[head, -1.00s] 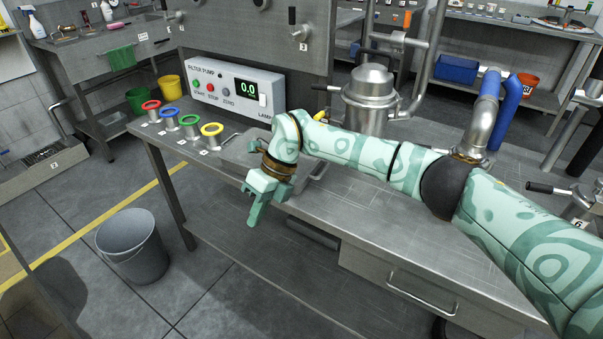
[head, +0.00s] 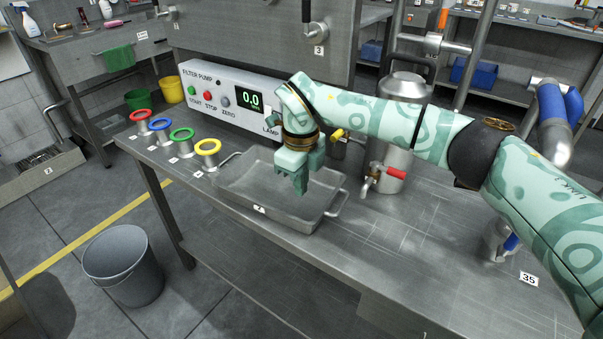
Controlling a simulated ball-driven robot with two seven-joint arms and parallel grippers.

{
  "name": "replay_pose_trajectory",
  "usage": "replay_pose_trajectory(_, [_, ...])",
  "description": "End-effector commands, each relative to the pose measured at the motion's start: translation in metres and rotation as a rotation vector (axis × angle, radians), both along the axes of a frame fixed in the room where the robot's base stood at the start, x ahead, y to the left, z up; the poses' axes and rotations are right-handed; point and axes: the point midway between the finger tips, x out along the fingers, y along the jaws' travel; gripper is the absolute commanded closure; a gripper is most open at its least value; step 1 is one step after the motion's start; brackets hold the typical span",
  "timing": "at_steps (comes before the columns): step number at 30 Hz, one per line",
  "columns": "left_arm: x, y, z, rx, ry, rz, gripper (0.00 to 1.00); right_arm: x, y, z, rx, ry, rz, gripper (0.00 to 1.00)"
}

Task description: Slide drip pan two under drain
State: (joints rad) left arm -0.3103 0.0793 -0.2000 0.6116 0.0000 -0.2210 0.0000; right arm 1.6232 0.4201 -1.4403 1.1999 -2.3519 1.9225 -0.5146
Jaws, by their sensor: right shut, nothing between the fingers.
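A shallow grey metal pan (head: 240,190) with a handle at each end sits on the steel bench, with a small label on its front rim that I cannot read clearly. My right gripper (head: 301,188) is shut and empty, pointing down over the pan's right part and hiding some of its floor and back rim. I cannot tell whether it touches the pan. A steel vessel (head: 403,115) stands behind to the right, with a red-handled valve (head: 388,172) low at its front, apart from the pan. My left gripper is not in view.
A filter pump box (head: 225,98) stands at the back of the bench (head: 390,240). Several coloured rings on metal cups, including a green one (head: 182,134), stand left of the pan. The bench right of the pan is mostly clear. A grey bucket (head: 122,265) is on the floor.

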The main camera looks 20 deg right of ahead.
Motion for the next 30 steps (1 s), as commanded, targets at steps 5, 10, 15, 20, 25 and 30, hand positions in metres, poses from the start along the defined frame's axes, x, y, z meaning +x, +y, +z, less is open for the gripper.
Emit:
replay_pose_trajectory(5, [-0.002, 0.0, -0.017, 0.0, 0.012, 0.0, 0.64, 0.0, 0.0, -0.046, 0.001, 0.006, 0.0, 1.0])
replay_pose_trajectory(10, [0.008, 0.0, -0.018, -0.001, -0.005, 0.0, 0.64, -0.017, -0.015, -0.045, 0.001, 0.001, 0.0, 1.0])
replay_pose_trajectory(15, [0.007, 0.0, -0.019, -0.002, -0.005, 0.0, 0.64, -0.029, -0.023, -0.044, 0.001, 0.001, -0.001, 1.0])
replay_pose_trajectory(20, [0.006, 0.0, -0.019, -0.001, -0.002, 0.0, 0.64, -0.032, -0.025, -0.044, 0.0, 0.0, -0.001, 1.0])
replay_pose_trajectory(25, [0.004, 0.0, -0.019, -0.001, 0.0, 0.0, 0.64, -0.032, -0.025, -0.044, 0.0, 0.0, -0.001, 1.0])
replay_pose_trajectory(30, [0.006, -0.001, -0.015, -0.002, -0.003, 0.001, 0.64, -0.032, -0.033, -0.041, 0.0, -0.001, -0.002, 1.0])
